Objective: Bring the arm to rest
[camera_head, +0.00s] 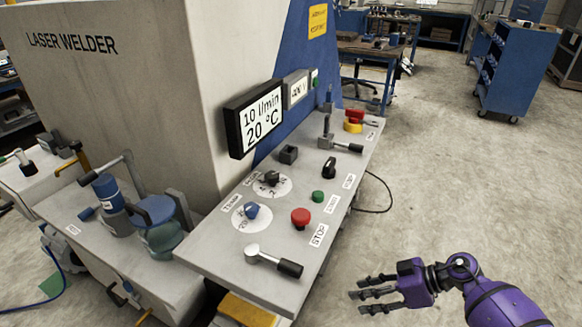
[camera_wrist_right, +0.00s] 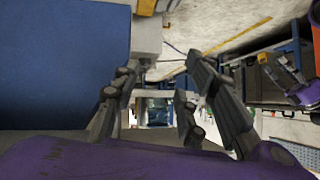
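My right gripper (camera_head: 360,295) is at the lower right of the head view, on my purple arm. Its grey fingers are spread, with nothing between them. It is over the concrete floor, to the right of the control panel (camera_head: 213,253) and apart from it. In the right wrist view the fingers (camera_wrist_right: 170,95) are also apart and empty. I cannot make out a microscope arm with certainty in either view.
The laser welder (camera_head: 130,80) fills the left. Its panel carries a lever (camera_head: 272,259), a red stop button (camera_head: 300,217), dials and a display (camera_head: 256,120). A blue cabinet (camera_head: 512,72) stands at the back right. The floor between is mostly clear.

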